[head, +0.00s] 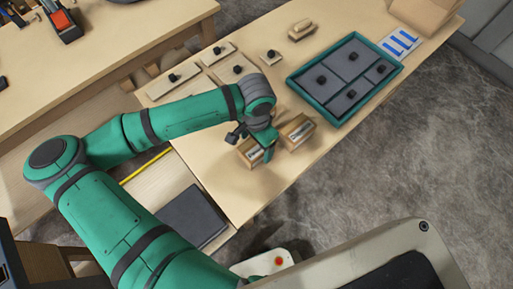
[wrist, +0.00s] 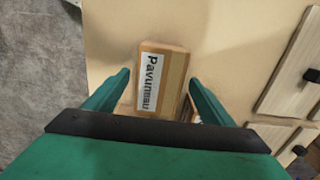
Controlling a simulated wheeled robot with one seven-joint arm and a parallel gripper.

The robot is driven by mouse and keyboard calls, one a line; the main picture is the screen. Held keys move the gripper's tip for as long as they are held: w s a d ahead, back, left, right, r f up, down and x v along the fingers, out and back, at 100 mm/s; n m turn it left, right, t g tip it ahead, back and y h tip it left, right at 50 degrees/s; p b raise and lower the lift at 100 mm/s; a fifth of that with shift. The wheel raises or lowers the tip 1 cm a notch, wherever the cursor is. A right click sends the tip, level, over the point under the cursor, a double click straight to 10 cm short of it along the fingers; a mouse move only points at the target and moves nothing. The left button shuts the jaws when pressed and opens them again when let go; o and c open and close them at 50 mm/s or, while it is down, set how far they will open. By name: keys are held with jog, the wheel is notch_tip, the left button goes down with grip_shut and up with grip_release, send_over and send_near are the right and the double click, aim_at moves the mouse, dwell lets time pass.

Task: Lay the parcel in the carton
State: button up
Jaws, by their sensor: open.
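Two brown parcels with white labels lie side by side on the wooden table; the left parcel (head: 248,154) is partly hidden by my gripper (head: 258,146), and the right parcel (head: 297,131) is just beyond it. In the wrist view, a parcel (wrist: 160,80) labelled "Pavuneau" lies between the two fingers of my gripper (wrist: 158,82). The fingers are open, with a gap on each side of it. A sliver of another parcel (wrist: 195,117) shows by the right finger. A cardboard carton (head: 425,14) stands at the table's far right corner, cut off by the frame; its inside is hidden.
A teal-rimmed tray (head: 297,90) with grey knobbed panels lies between the parcels and the carton. A blue-striped card (head: 400,41) lies beside it. Several knobbed wooden plates (head: 222,54) and a wooden block (head: 301,29) are farther back. The table's front corner is clear.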

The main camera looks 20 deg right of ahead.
aim_at(257, 145)
jog(key=shift+d+f, duration=0.15)
jog(key=shift+f, duration=1.5)
